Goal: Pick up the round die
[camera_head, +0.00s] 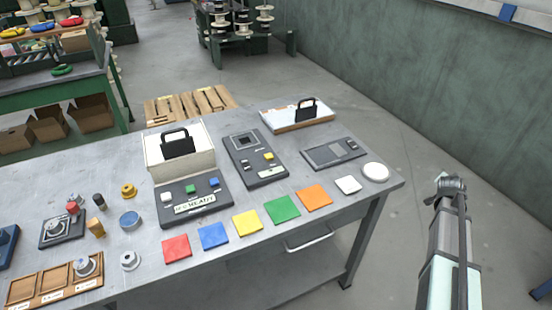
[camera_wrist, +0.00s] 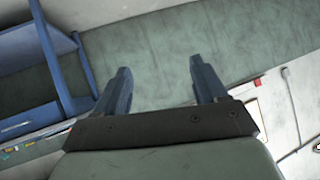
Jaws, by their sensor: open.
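Several small round metal pieces sit at the left of the grey workbench (camera_head: 225,258); I cannot tell surely which is the round die. They are a blue-topped grey disc (camera_head: 130,221), a pale flanged piece (camera_head: 130,261), a brass piece (camera_head: 128,191) and a silver round piece (camera_head: 84,266) in a wooden tray (camera_head: 22,290). My gripper (camera_wrist: 160,70) is open and empty in the wrist view, facing a green wall and floor. In the head view my arm stands off the bench's right end, far from these pieces. No round piece shows in the wrist view.
Coloured square tiles, including a red one (camera_head: 176,248) and a green one (camera_head: 282,209), line the bench's front. A wooden pallet (camera_head: 190,103) lies behind the bench.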

